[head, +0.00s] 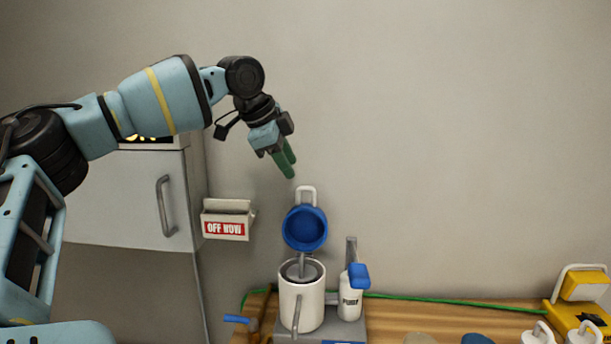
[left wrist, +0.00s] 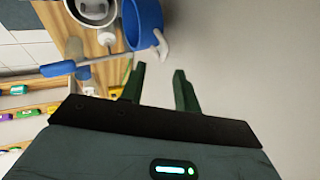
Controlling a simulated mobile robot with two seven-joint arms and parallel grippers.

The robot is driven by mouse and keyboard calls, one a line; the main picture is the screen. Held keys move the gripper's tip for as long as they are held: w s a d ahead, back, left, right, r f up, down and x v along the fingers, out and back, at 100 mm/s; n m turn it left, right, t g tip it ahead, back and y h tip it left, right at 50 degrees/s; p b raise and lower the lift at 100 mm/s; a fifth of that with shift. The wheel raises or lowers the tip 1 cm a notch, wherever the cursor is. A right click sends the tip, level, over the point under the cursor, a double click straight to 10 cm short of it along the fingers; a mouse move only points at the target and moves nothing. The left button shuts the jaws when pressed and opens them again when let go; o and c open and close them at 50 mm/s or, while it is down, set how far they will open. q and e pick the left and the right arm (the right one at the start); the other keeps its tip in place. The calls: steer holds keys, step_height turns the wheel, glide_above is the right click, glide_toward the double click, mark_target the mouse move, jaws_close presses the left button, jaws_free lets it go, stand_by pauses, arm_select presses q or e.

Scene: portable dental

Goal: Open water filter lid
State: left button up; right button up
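The water filter (head: 302,299) is a white cylinder on the wooden counter, with its top opening showing. Its blue lid (head: 305,229) stands raised above and behind the opening, its hollow side toward the head camera and its white handle (head: 306,194) at the top. My left gripper (head: 290,165) is just above and slightly left of that handle, apart from it, green fingers pointing down. In the left wrist view the fingers (left wrist: 159,70) are spread with nothing between them; the blue lid (left wrist: 141,25) and white handle (left wrist: 161,45) lie beyond the fingertips. My right gripper is not in view.
An "OFF NOW" box (head: 227,220) is on the wall at left, beside a grey cabinet (head: 130,210). A yellow device (head: 582,307) sits at far right. The wall space right of the gripper is clear.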

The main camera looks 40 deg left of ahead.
mark_target(308, 187)
arm_select(q)
steer(key=x, duration=0.3)
steer(key=w+x, duration=0.1)
steer(key=x, duration=0.1)
steer(key=shift+w+d, duration=0.15)
steer(key=shift+d, duration=0.05)
steer(key=shift+w+f, duration=0.4)
steer(key=shift+f, duration=0.2)
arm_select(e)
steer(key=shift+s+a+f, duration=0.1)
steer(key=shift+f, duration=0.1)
arm_select(q)
steer(key=shift+c, duration=0.2)
jaws_close()
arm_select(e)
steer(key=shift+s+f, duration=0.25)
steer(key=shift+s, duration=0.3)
